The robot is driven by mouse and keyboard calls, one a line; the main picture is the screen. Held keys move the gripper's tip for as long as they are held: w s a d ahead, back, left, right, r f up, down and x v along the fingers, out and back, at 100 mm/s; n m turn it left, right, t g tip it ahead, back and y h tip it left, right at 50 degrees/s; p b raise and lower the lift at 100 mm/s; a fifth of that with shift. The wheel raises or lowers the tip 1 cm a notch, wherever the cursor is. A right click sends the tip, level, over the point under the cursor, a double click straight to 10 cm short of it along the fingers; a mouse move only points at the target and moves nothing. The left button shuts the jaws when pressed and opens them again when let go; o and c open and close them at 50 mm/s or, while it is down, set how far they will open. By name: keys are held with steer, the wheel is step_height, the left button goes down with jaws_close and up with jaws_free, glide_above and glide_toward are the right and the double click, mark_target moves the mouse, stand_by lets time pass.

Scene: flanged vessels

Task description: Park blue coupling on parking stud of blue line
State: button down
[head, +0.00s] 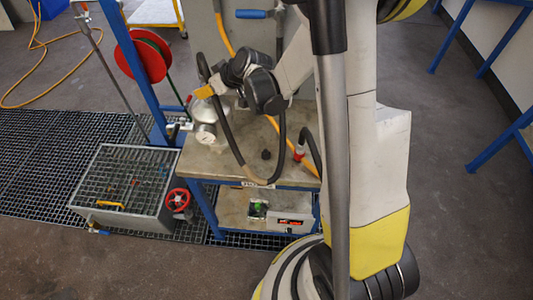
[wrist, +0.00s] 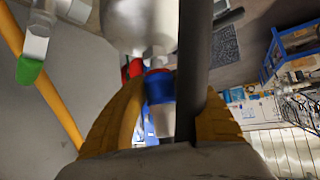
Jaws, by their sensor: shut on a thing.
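My gripper (head: 204,92) is at the silver vessel (head: 203,122) on the bench, at its upper side. In the wrist view the yellow fingers (wrist: 160,115) are shut on the blue coupling (wrist: 159,88), which has a pale lower part. A dark hose crosses in front of it and hides part of the grip. In the head view the coupling is hidden by the gripper, and a black hose (head: 232,150) hangs in a loop from there over the bench front. A short dark stub (head: 266,154) stands on the bench; I cannot tell whether it is the parking stud.
A red-collared coupling (head: 299,152) with a black hose stands on the bench's right side. A blue lever (head: 250,14) and a yellow hose (head: 226,38) are on the grey panel behind. A grated tank (head: 122,185) and red handwheel (head: 178,199) are left of the bench (head: 225,165).

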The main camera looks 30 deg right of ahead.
mark_target(207, 78)
steer(key=shift+r+p, duration=1.1)
steer(key=shift+r, duration=0.75)
steer(key=shift+f, duration=0.1)
